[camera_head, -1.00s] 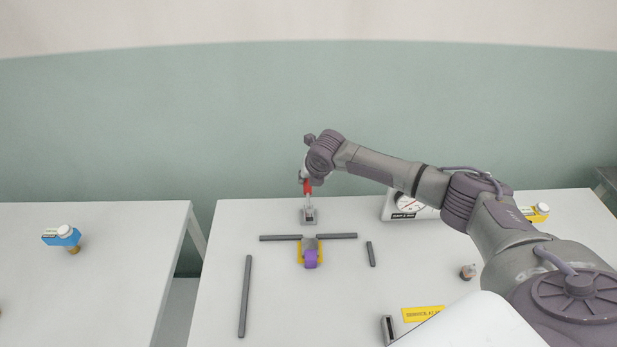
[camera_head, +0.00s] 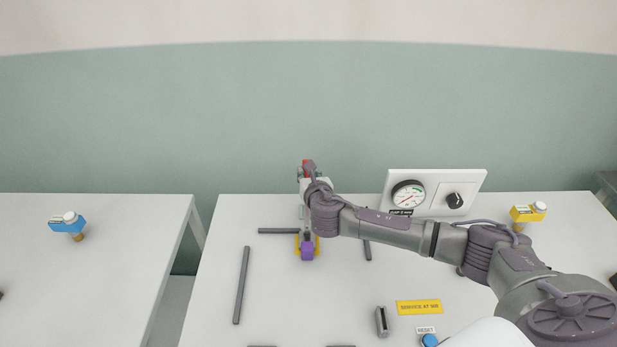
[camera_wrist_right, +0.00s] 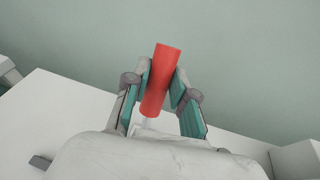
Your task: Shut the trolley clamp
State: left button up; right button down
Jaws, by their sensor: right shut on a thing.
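The clamp's red handle (camera_wrist_right: 160,80) is between the two fingers of my right gripper (camera_wrist_right: 163,88) in the right wrist view, both fingers closed on it. In the head view only the handle's red tip (camera_head: 306,162) shows, above my right wrist. The clamp's grey base is hidden behind my wrist and gripper. In front of it, a purple block (camera_head: 308,251) sits on a yellow piece (camera_head: 298,243), partly covered by my arm. I cannot tell whether the clamp touches a workpiece. My left gripper is not in view.
Grey bars lie on the white table (camera_head: 225,270), one long bar (camera_head: 241,285) at left. A gauge panel (camera_head: 435,190) stands at the back right. A yellow label (camera_head: 418,307) and a blue button (camera_head: 429,340) are at front right. A second table (camera_head: 110,270) stands left across a gap.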

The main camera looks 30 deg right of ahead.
jog(key=shift+s+a+t+b, duration=0.1)
jog(key=shift+s+t+b, duration=0.2)
jog(key=shift+t+b, duration=0.1)
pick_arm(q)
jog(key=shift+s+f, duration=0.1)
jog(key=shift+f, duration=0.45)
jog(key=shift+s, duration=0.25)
pick_arm(e)
jog(key=c, duration=0.9)
grip_release()
jog(key=shift+r, duration=0.1)
jog(key=shift+c, duration=0.2)
jog(key=v, duration=1.2)
jog(key=shift+a, duration=0.2)
